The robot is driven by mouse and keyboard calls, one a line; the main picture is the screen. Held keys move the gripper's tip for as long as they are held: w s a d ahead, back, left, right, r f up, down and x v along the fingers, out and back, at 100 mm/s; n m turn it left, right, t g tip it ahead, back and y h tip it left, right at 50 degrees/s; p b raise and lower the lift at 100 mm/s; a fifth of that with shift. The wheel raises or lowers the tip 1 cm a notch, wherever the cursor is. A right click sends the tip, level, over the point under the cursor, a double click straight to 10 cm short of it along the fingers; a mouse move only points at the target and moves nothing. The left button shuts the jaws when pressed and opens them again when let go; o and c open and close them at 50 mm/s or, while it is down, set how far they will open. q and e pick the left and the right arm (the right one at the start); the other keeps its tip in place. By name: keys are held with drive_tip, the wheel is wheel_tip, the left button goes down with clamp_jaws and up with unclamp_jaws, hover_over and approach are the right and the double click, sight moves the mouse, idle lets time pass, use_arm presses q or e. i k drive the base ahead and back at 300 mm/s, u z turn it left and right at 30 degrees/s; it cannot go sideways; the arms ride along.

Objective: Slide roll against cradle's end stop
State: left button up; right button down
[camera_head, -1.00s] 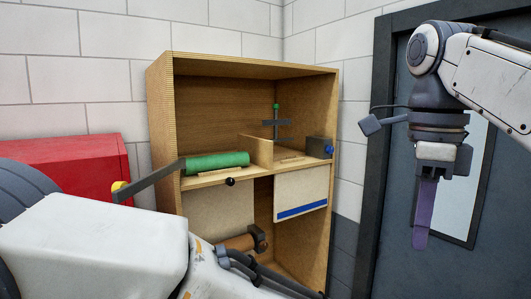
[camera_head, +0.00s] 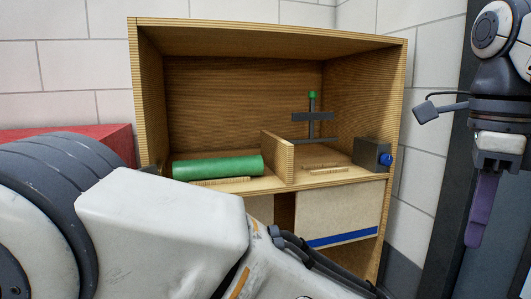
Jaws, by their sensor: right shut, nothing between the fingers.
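A green roll (camera_head: 218,167) lies on its side on the left part of the cabinet shelf (camera_head: 330,180), over a light wooden toothed cradle strip (camera_head: 222,181). A wooden upright divider (camera_head: 283,160) stands just beyond the roll's right end. I cannot tell whether the roll touches it. My right gripper (camera_head: 472,243) hangs at the far right, pointing down with its purple fingers shut and empty, well away from the roll. My left arm fills the lower left foreground. Its gripper is out of view.
Right of the divider are a dark stand with a green knob (camera_head: 312,95), another toothed strip (camera_head: 326,167) and a grey block with a blue knob (camera_head: 385,159). A pale panel with a blue stripe (camera_head: 345,237) hangs below. A red box (camera_head: 100,142) is left.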

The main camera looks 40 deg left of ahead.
sight(186, 171)
drive_tip(key=u, duration=0.6)
drive_tip(key=i, duration=0.9)
drive_tip(key=u, duration=1.05)
drive_tip(key=i, duration=0.3)
drive_tip(key=u, duration=0.2)
